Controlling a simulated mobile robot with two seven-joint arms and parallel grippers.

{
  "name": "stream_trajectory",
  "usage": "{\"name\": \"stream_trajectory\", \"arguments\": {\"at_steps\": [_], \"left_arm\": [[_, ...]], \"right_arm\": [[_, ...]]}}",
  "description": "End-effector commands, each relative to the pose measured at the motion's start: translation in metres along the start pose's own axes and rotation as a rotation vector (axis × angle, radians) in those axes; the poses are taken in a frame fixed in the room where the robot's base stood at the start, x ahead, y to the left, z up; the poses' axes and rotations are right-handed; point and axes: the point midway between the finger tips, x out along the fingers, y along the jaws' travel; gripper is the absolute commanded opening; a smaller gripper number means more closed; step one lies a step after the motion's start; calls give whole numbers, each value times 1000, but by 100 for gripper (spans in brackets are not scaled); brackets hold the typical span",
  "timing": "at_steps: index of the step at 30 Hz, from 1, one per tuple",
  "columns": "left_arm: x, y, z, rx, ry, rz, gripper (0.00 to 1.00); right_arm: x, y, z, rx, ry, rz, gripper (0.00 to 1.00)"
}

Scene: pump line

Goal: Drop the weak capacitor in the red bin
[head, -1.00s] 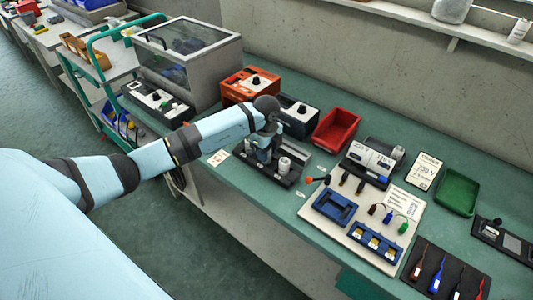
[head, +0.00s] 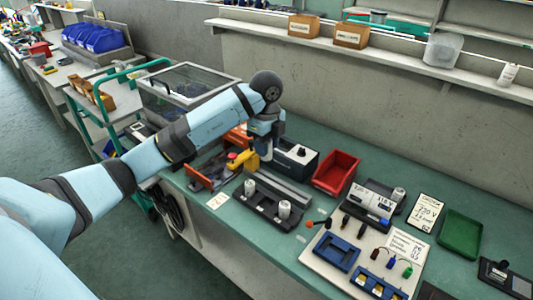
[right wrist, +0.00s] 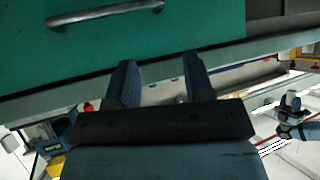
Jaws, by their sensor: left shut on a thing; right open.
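My left gripper (head: 266,147) is shut on a pale cylindrical capacitor (head: 266,156), mostly hidden by the fingers, and holds it above the back of the black tray. Two other silver capacitors stand upright in the black tray (head: 265,203), one at the left (head: 250,187) and one at the right (head: 284,209). The red bin (head: 347,163) stands to the right of the held capacitor, on the green bench; it looks empty. In the right wrist view my right gripper (right wrist: 160,82) is open and empty, below a green drawer front.
A dark box with a knob (head: 297,157) stands between my left gripper and the red bin. A yellow item (head: 242,159) lies left of the gripper. A meter (head: 371,200), a white board with blue holders (head: 336,252) and a green tray (head: 460,234) are to the right.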

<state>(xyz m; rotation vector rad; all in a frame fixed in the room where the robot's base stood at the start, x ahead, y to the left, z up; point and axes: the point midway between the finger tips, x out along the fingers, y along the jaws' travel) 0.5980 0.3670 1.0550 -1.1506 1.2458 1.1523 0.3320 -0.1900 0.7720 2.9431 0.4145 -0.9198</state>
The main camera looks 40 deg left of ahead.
Motion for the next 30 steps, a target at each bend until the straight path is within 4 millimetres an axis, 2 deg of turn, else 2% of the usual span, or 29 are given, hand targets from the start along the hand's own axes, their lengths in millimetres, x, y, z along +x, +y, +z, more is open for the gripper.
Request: {"name": "stream_trajectory", "arguments": {"at_steps": [3, 21, 30], "left_arm": [[-11, 0, 0, 0, 0, -1, 11], [-46, 0, 0, 0, 0, -1, 11], [-47, 0, 0, 0, 0, -1, 11]], "right_arm": [[-4, 0, -7, 0, 0, 0, 48], [-20, -2, -30, 0, 0, 0, 48], [-20, -2, -31, 0, 3, 0, 48]]}}
